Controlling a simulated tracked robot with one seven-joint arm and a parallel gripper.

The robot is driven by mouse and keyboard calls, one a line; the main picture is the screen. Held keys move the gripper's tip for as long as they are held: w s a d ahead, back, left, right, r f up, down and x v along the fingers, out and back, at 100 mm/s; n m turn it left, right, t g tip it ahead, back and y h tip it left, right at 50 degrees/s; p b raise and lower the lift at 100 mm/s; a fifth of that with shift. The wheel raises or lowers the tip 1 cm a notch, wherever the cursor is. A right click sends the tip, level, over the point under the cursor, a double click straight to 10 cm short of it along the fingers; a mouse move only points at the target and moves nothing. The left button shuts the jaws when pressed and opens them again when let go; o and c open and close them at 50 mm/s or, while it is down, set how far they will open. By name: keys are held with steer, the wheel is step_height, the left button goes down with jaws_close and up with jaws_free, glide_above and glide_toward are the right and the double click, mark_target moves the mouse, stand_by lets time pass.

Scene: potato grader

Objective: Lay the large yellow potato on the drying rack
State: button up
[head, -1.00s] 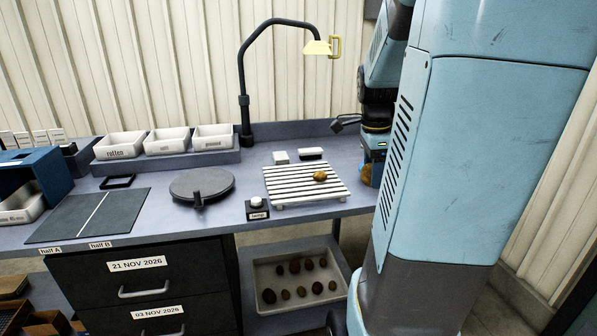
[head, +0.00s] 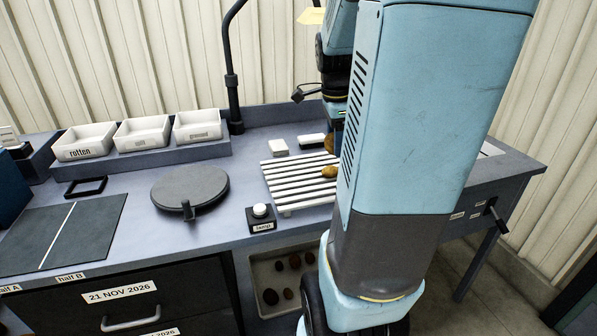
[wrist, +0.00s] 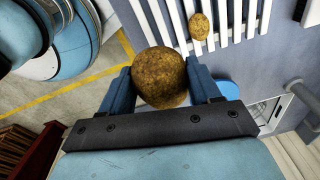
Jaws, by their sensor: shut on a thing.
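A large, round yellow-brown potato (wrist: 160,76) is between the blue fingers of my gripper (wrist: 160,84) in the wrist view; the fingers are shut on it. The white slatted drying rack (wrist: 171,22) lies beyond it at the top of that view, and the held potato overlaps the slat ends; its height above them is hard to tell. A smaller yellow potato (wrist: 199,26) lies on the slats, and also shows in the head view (head: 329,171). In the head view my arm hides the right part of the rack (head: 290,184) and most of my gripper.
A dark round turntable (head: 190,187) and a lamp button box (head: 261,217) stand left of the rack. Small white blocks (head: 280,146) sit behind it. White bins (head: 84,142) line the back left. A crate of potatoes (head: 261,303) is below the bench.

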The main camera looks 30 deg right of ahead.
steer(key=w+a+f, duration=0.2)
steer(key=w+f, duration=0.1)
steer(key=w+a+f, duration=0.2)
steer(key=w, duration=0.1)
steer(key=w+a+f, duration=0.2)
steer(key=w+f, duration=0.1)
steer(key=shift+a+f, duration=0.35)
steer(key=shift+w+a+f, duration=0.1)
steer(key=shift+w+f, duration=0.05)
steer(key=shift+f, duration=0.8)
steer(key=shift+w+a+f, duration=0.1)
steer(key=shift+f, duration=0.8)
steer(key=shift+f, duration=0.1)
steer(key=o, duration=1.2)
